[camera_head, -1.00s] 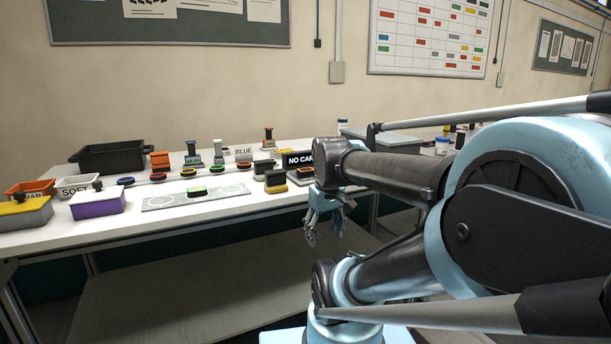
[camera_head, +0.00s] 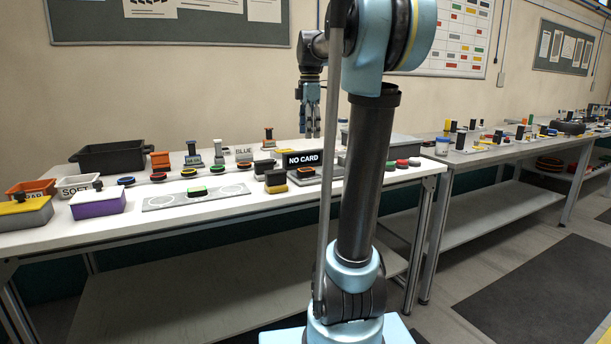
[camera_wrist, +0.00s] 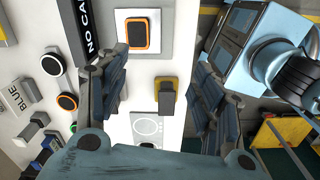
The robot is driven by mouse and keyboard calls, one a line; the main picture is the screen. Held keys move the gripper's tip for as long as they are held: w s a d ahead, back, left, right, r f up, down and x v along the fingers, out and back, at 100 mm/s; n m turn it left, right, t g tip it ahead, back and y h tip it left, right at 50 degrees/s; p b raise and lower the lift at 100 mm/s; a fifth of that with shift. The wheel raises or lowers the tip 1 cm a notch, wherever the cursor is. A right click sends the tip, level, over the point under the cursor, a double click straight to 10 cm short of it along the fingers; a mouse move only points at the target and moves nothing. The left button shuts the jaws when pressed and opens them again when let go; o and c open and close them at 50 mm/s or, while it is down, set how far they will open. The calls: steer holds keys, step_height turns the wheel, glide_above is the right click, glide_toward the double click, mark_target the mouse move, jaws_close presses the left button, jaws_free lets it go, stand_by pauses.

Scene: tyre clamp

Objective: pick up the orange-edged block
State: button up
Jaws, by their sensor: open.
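The orange-edged block (camera_wrist: 137,31) shows near the top of the wrist view, a dark square top with an orange rim on a white base.
The NO CARD sign (camera_wrist: 82,35) stands close beside the block. A yellow block with a dark handle (camera_wrist: 165,91) is between the fingers in view, on the bench. A mat with circles (camera_head: 195,197) and several discs lie to the left. A black bin (camera_head: 108,157) stands behind.

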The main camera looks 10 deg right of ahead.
steer(key=w+r+n, duration=0.2)
steer(key=w+n, duration=0.1)
steer(key=w, duration=0.1)
glide_above(306, 169)
steer(key=f, duration=1.1)
steer(key=shift+s+d+f, duration=0.15)
steer(key=shift+s+f, duration=0.15)
steer(key=shift+f, duration=0.1)
steer(key=f, duration=0.3)
steer(key=shift+w+f, duration=0.25)
steer(key=shift+f, duration=0.85)
steer(key=c, duration=1.1)
